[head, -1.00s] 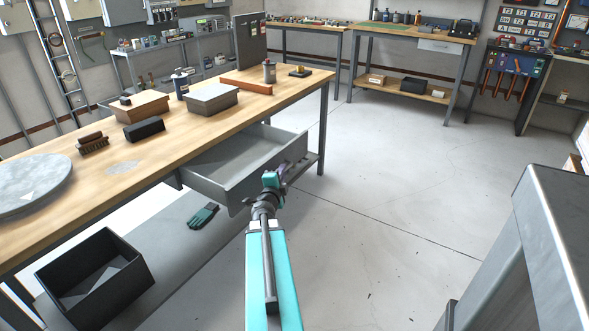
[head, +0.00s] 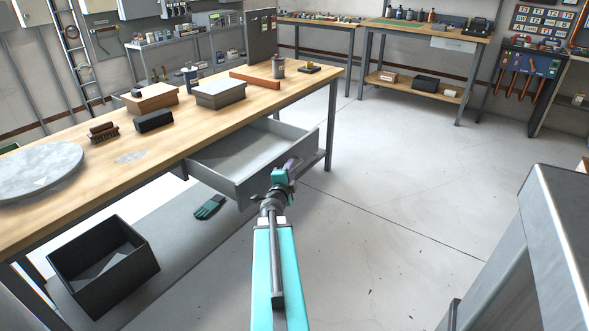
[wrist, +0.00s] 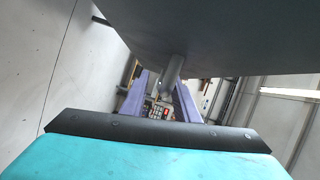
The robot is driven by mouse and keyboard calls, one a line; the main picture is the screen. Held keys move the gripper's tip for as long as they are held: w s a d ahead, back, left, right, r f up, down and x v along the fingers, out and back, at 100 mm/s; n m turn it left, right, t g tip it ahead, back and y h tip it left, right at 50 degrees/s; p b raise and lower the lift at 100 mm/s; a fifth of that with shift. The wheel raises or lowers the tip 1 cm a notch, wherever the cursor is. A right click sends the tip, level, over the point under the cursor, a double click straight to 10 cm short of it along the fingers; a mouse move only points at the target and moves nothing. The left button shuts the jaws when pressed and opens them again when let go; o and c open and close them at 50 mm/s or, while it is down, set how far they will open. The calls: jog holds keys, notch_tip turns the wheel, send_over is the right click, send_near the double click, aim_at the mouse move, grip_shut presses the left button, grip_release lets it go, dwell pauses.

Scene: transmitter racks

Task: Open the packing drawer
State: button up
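The grey packing drawer (head: 252,160) stands pulled well out from under the wooden workbench, and its empty inside shows. My gripper (head: 292,165) is at the outer side of the drawer front, partly hidden by my wrist. In the wrist view, the two purple fingers of my gripper (wrist: 160,104) are spread apart, with background showing between them. A grey post (wrist: 172,72), seemingly part of the drawer handle, comes down from the dark drawer front (wrist: 215,35) near the fingers. I cannot tell whether they touch it.
The workbench (head: 60,225) carries boxes, a brush and a round grey plate (head: 40,170). A black bin (head: 102,268) and a teal glove (head: 209,206) lie below it. A grey metal structure (head: 560,240) stands at right. The floor between is clear.

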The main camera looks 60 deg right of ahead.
jog(key=shift+s+d+r, duration=0.1)
jog(key=shift+s+r, duration=0.05)
jog(key=shift+s, duration=0.05)
jog(key=p+v, duration=0.2)
jog(key=v, duration=0.1)
jog(key=shift+r, duration=0.1)
dwell(0.4)
jog(key=shift+a+p, duration=0.45)
jog(key=shift+p, duration=0.75)
jog(key=shift+s+a, duration=0.1)
jog(key=p+v, duration=0.9)
jog(key=p, duration=0.7)
jog(key=shift+a, duration=0.25)
